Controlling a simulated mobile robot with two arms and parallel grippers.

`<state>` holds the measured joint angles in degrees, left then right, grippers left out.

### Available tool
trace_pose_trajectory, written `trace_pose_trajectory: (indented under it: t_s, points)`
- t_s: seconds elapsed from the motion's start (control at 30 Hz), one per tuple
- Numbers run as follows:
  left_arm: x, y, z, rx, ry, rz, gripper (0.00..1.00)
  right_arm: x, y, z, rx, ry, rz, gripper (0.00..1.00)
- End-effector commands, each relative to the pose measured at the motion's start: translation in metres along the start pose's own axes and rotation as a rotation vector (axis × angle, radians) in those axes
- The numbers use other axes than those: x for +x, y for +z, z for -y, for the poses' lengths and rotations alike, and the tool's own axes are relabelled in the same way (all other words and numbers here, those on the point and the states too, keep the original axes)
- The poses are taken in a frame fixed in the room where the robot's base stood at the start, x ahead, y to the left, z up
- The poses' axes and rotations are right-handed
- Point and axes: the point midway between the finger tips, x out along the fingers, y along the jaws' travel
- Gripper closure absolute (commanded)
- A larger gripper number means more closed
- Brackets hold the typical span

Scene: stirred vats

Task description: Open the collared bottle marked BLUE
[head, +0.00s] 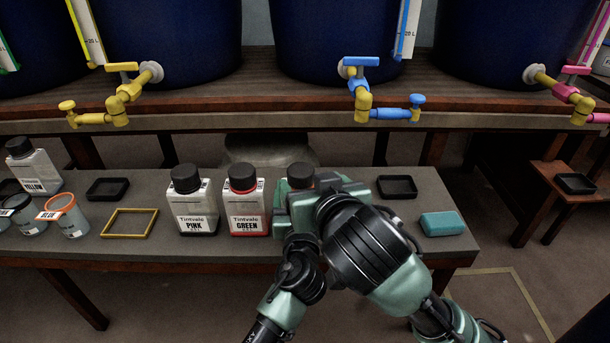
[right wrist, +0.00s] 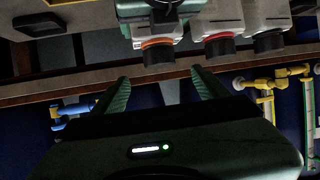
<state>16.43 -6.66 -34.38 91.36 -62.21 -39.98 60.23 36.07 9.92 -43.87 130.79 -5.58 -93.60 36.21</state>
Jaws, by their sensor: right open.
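A black-capped bottle (head: 300,171) stands right of the PINK bottle (head: 192,207) and the GREEN bottle (head: 245,205); my arms hide its label. In the right wrist view, which is upside down, this bottle (right wrist: 158,43) has an orange collar under its black cap. My right gripper (right wrist: 163,82) is open and empty, its fingers apart on the cap's side of the bottle. My left gripper (right wrist: 150,12) shows partly at the orange-collared bottle's body; its grip is unclear. The GREEN bottle has a red collar.
At left are a YELLOW bottle (head: 35,168), an orange-rimmed cup marked BLUE (head: 66,217) and an empty yellow frame (head: 129,236). At right are a black tray (head: 397,193) and a teal block (head: 442,223). Vat taps, including a blue one (head: 362,105), overhang the back.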

Motion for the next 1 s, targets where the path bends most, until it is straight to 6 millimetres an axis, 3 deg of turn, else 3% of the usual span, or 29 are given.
trace_pose_trajectory:
  t_s: [0.3, 0.5, 0.97, 1.0]
  points:
    - [0.000, 0.000, 0.000, 0.000, 0.000, 0.000, 0.95, 0.062, 0.000, -0.001, -0.003, 0.003, 0.000, 0.25]
    - [0.000, 0.000, 0.000, 0.001, 0.000, 0.000, 0.95, 0.089, 0.000, 0.000, -0.003, 0.002, 0.000, 0.25]
    - [0.000, 0.000, 0.000, 0.001, -0.001, 0.000, 0.95, 0.101, -0.001, 0.000, -0.001, 0.000, -0.002, 0.25]
    - [0.000, 0.000, 0.000, 0.001, -0.001, 0.000, 0.95, 0.101, -0.001, 0.000, -0.001, 0.000, -0.002, 0.36]
